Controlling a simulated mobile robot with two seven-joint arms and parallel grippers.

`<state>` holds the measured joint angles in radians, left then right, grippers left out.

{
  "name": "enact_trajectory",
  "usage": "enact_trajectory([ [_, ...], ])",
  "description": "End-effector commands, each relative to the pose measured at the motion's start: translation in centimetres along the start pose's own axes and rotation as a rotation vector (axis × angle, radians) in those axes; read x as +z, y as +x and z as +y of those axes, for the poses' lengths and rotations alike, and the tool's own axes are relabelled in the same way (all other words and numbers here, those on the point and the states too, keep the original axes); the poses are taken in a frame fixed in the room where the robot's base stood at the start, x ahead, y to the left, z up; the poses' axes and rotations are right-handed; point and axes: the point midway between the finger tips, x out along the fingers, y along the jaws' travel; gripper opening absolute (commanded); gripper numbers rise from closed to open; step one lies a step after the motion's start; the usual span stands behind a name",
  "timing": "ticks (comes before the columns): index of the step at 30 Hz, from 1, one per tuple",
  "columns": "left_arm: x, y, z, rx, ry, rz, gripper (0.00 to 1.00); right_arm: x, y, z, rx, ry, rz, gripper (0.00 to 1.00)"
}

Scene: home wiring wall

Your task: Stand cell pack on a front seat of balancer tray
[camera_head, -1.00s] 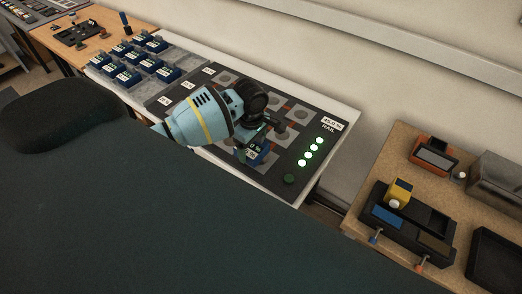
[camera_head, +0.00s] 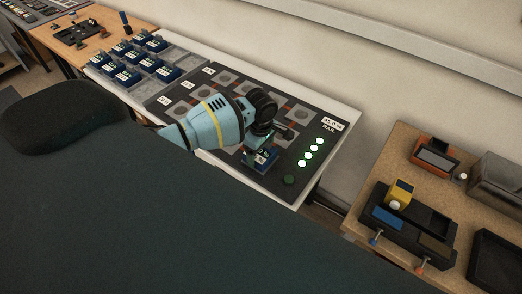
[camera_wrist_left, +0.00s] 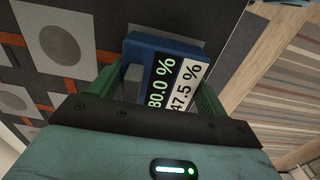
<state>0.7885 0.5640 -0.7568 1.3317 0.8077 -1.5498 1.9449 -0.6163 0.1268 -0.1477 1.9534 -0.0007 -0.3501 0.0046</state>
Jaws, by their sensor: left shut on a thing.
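My left gripper (camera_head: 258,148) is shut on a blue cell pack (camera_head: 263,160) over the front edge of the dark balancer tray (camera_head: 213,123), near its right end. In the left wrist view the pack (camera_wrist_left: 150,46) sits between the green fingers and its labels read 80.0 % and 47.5 %. The pack covers most of a grey square seat there; I cannot tell whether it touches the seat. Several seats with round grey discs (camera_wrist_left: 58,42) beside it are empty. My right gripper is not in view.
Several blue packs (camera_head: 128,76) stand on a grey rack at the left. Lit green lamps (camera_head: 311,148) and a green button (camera_head: 289,180) are right of the pack. A wooden bench (camera_head: 385,160) with devices stands at the right. A wall is behind.

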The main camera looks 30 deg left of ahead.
Motion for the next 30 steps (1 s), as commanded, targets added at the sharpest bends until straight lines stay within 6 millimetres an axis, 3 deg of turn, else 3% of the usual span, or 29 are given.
enact_trajectory([
  [4, 0.0, 0.2, 0.0, 0.001, 0.000, -0.001, 0.47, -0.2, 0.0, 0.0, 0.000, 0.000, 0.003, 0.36],
  [5, 0.0, 0.3, 0.0, 0.000, 0.000, 0.000, 0.77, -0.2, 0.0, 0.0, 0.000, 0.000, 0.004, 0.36],
  [10, 0.0, 0.2, 0.0, 0.000, 0.000, 0.000, 0.98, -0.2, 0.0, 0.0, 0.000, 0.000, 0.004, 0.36],
  [20, 0.0, -0.1, 0.0, 0.002, 0.000, 0.001, 0.98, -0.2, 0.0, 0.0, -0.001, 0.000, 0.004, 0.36],
  [23, 0.0, -1.1, 0.1, 0.004, 0.000, 0.000, 0.98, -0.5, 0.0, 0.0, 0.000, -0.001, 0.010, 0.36],
  [30, 0.0, -5.5, 0.1, 0.005, 0.001, 0.000, 0.98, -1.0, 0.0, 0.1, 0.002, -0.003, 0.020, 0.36],
])
